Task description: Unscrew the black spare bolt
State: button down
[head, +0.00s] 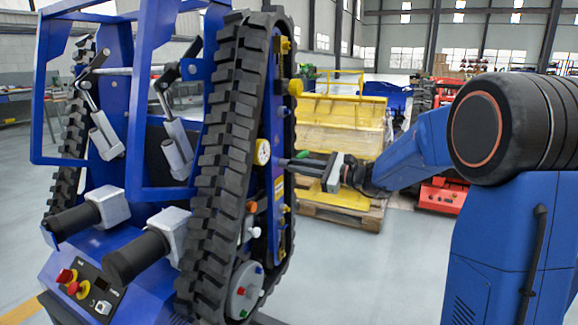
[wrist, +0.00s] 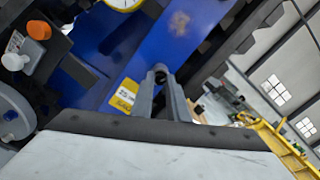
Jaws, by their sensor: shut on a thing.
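The black spare bolt (wrist: 160,73) is a small dark round piece at the blue side plate (wrist: 185,35) in the wrist view. My gripper (wrist: 160,88) is shut on it, one grey finger on each side. In the head view my gripper (head: 292,162) reaches in from the right to the inner blue side of the near track, at mid height. The bolt is hidden there by the fingers and the track edge. How far the bolt sits in the plate cannot be told.
A yellow-rimmed gauge (head: 262,151) and several coloured knobs, such as a yellow one (head: 295,87), sit close around on the same side. The black track (head: 232,130) stands just left. Floor below is clear.

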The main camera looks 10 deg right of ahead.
jog(key=n, duration=0.4)
dwell(0.3)
jog(key=shift+n, duration=4.9)
jog(key=n, duration=0.9)
jog(key=shift+n, duration=0.3)
jog(key=shift+f, duration=0.1)
